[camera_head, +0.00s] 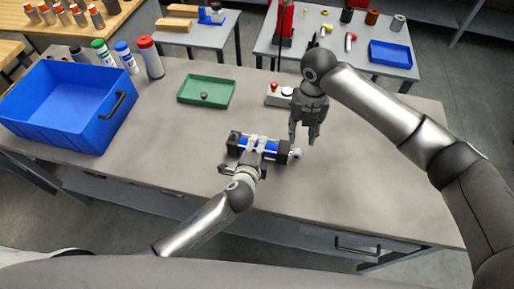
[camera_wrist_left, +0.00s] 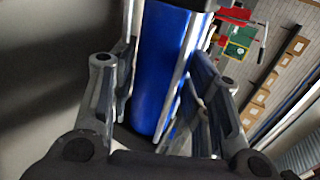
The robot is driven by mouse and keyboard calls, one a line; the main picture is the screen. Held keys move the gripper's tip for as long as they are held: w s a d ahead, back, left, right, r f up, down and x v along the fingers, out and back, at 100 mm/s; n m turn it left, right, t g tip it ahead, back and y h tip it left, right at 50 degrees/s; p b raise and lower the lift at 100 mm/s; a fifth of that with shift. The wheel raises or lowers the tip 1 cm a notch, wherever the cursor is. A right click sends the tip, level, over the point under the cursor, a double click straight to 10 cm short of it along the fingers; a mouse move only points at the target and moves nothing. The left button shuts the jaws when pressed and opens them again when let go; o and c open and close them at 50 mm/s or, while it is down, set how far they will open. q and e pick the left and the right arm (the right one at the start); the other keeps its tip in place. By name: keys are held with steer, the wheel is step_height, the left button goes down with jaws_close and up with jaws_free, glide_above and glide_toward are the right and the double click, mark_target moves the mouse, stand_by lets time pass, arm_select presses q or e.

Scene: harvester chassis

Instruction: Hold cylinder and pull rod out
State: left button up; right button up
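The blue cylinder (camera_head: 272,150) with black end blocks lies sideways at the middle of the grey table. Its blue body also shows in the left wrist view (camera_wrist_left: 163,70). My left gripper (camera_head: 257,143) reaches it from the near side, with its fingers close against both sides of the blue body; it looks shut on it. The pale rod end (camera_head: 296,153) sticks out at the cylinder's right end. My right gripper (camera_head: 303,137) points down just above and beside that rod end, fingers apart and empty.
A blue bin (camera_head: 65,120) stands at the left, with several capped bottles behind it. A green tray (camera_head: 206,90) and a box with a red button (camera_head: 279,94) lie behind the cylinder. The table's right part (camera_head: 370,165) is clear.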

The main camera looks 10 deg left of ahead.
arm_select(q)
jaws_close()
stand_by(0.6)
stand_by(0.9)
